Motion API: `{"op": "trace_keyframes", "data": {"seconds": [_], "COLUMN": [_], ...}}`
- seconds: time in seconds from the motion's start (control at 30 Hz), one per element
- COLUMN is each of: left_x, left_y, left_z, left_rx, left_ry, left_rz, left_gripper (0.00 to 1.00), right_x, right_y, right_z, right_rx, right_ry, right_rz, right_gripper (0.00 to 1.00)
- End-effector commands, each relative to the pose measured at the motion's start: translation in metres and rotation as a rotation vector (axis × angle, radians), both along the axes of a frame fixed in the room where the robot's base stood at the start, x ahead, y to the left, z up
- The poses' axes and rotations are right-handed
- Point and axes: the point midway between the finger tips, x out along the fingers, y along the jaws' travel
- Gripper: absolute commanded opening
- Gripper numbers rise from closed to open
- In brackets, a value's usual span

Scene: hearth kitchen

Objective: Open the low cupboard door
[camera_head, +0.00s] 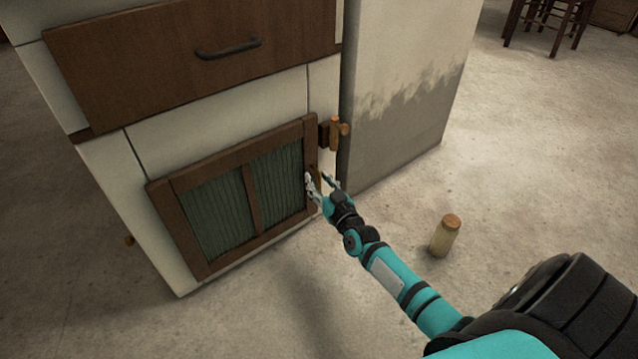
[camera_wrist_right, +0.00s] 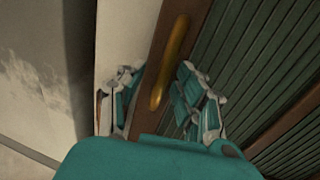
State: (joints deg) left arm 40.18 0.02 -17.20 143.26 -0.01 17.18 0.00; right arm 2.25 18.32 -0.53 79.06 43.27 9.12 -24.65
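The low cupboard door (camera_head: 252,200) has a dark wood frame and green ribbed panels, and it looks closed in the cabinet front. Its upright brass handle (camera_wrist_right: 174,58) is on the frame at the door's right side in the head view. My right gripper (camera_head: 320,182) is at that handle. In the right wrist view its two fingers are apart, one on each side of the handle's lower part, with the door panel (camera_wrist_right: 245,60) behind. Whether a finger touches the handle is not clear. My left gripper is not in view.
A wooden drawer (camera_head: 180,50) with a black pull sits above the door. A wooden turn latch (camera_head: 335,132) juts out right of the door's top corner. A grey-white wall block (camera_head: 400,100) stands to the right. A cork-topped jar (camera_head: 445,236) stands on the open floor.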

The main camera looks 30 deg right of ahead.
Motion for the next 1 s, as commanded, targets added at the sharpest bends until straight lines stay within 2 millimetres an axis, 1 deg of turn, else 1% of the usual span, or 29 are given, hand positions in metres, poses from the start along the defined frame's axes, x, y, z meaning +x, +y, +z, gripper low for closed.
{"op": "trace_keyframes", "data": {"seconds": [0.07,0.3,0.33,0.83,1.0], "left_x": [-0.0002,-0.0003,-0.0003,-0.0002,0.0], "left_y": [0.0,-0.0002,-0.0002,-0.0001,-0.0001], "left_z": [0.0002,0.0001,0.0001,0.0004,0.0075], "left_rx": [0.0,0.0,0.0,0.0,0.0], "left_ry": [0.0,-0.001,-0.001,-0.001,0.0], "left_rz": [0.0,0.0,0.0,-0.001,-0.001], "left_gripper": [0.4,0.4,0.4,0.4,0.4], "right_x": [-0.0002,-0.0005,-0.0005,-0.0008,-0.0061], "right_y": [0.0001,0.0003,0.0003,0.0003,-0.0003], "right_z": [0.0,-0.0002,-0.0002,-0.0003,0.0013], "right_rx": [0.0,0.0,0.0,0.001,0.002], "right_ry": [0.0,0.0,0.0,0.0,0.002], "right_rz": [0.0,0.0,0.0,0.0,-0.013], "right_gripper": [0.34,0.03,0.0,0.0,0.0]}}
